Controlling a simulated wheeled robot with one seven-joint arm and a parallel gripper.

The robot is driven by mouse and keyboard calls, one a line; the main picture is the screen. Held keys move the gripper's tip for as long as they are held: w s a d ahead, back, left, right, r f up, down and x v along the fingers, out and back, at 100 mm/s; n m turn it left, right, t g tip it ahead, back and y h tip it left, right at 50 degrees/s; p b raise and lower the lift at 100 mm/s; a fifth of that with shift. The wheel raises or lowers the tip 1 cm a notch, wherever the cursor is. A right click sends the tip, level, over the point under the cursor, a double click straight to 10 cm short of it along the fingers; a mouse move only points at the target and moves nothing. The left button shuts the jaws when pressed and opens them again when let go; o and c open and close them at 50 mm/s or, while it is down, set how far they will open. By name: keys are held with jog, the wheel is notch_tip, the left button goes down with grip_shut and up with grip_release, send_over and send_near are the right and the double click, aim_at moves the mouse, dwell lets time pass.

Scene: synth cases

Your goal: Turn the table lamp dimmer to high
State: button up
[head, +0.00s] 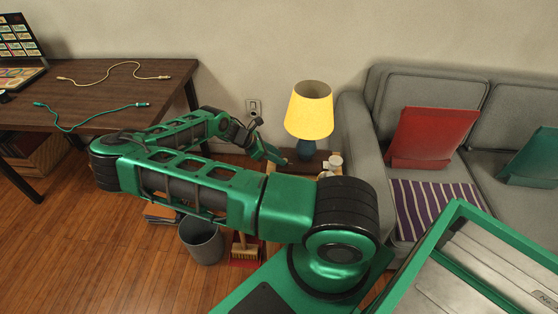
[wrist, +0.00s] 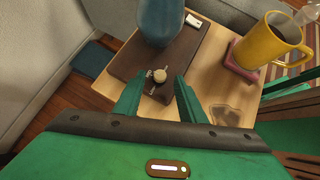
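The table lamp has a yellow shade (head: 309,112) and a blue base (wrist: 160,22), and stands on a small wooden side table. In the wrist view a dark brown board (wrist: 128,62) lies under the lamp base. A small cream round knob (wrist: 160,75) stands on this board in front of the base, with small pale marks near it. My gripper (wrist: 161,84) is open and empty. Its two green fingers point at the knob, one to each side; I cannot tell whether they touch it. In the head view my gripper (head: 272,154) is left of the lamp, and the knob is not made out.
A yellow mug (wrist: 271,45) stands on a pink coaster (wrist: 247,66) to the right on the side table (wrist: 218,62). A grey sofa (head: 356,130) stands right of the lamp. A dark desk (head: 120,88) with cables is at left. A grey bin (head: 202,242) stands on the floor.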

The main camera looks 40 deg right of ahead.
jog(key=shift+x, duration=1.35)
